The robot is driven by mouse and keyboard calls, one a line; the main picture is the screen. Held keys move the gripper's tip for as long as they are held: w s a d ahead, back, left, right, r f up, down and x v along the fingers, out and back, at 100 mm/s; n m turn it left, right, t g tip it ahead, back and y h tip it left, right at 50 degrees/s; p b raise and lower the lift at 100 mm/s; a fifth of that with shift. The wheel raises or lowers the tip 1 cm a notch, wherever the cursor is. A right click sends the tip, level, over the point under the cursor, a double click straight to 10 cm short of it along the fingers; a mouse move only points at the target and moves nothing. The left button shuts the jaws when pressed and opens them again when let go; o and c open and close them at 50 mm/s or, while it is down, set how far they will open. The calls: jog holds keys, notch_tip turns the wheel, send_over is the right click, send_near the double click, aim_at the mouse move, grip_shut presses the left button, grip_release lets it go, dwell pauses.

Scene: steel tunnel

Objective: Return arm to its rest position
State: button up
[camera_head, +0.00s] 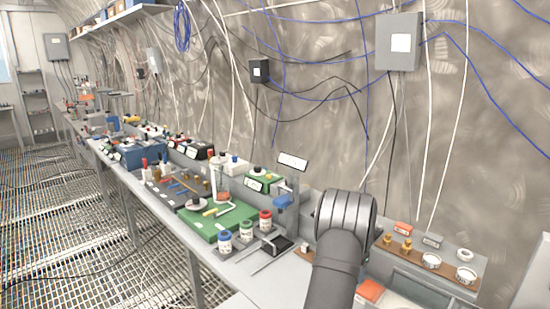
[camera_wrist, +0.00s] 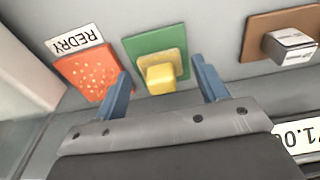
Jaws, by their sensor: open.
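In the wrist view my gripper (camera_wrist: 165,88) has its two blue-grey fingers spread wide apart. No object is held between them. Beyond the fingertips a yellow block (camera_wrist: 161,75) sits on a green square pad (camera_wrist: 150,45); the fingers appear to either side of it, and I cannot tell the distance. In the head view my dark grey arm (camera_head: 345,225) reaches up from the bottom, right of centre, over the bench. The gripper itself is hidden there behind the arm.
In the wrist view, an orange pad (camera_wrist: 90,72) with a "REDRY" label (camera_wrist: 74,38) lies left, and a brown pad (camera_wrist: 262,35) with a small white-topped box (camera_wrist: 290,46) right. In the head view, bottles (camera_head: 225,241) and a green tray (camera_head: 205,230) crowd the bench; a grey box (camera_head: 398,42) hangs on the wall.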

notch_tip(320, 180, up, 11)
notch_tip(320, 180, down, 12)
jog(key=shift+w+r, duration=0.1)
jog(key=shift+r, duration=0.1)
notch_tip(320, 180, up, 11)
jog(key=shift+f, duration=0.15)
jog(key=s+d+r, duration=0.3)
jog(key=s+d, duration=0.6)
jog(key=s, duration=0.1)
jog(key=s+d, duration=0.1)
jog(key=s, duration=0.3)
jog(key=s+d+f, duration=0.1)
jog(key=s, duration=0.2)
jog(key=s+f, duration=0.1)
jog(key=s, duration=0.3)
jog(key=shift+s+d, duration=0.3)
jog(key=shift+d, duration=0.1)
jog(key=shift+f, duration=0.55)
